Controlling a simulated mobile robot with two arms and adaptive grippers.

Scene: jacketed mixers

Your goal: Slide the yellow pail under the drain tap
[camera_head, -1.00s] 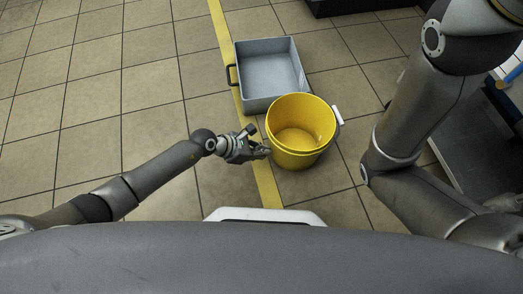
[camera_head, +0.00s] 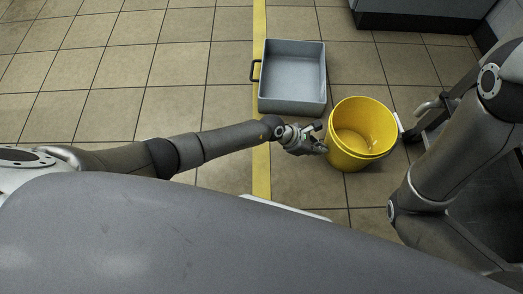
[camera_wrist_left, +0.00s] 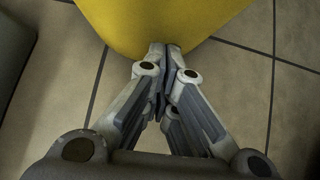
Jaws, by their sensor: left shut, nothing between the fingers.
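The yellow pail (camera_head: 348,160) stands upright on the tiled floor, right of centre in the head view, and looks empty inside. Its white handle grip shows on its right side. My left gripper (camera_head: 322,147) is shut and empty, its fingertips at the pail's left wall. In the left wrist view the closed fingertips (camera_wrist_left: 165,48) meet the yellow wall of the pail (camera_wrist_left: 150,18); whether they touch or just overlap it is hard to tell. I cannot make out the drain tap. My right arm shows at the right, but its gripper is out of view.
A grey rectangular tub (camera_head: 290,106) with a dark side handle lies behind and left of the pail. A yellow floor line (camera_head: 261,180) runs past its left side. A dark frame with a pale curved bar (camera_head: 430,105) stands right of the pail. The left floor is clear.

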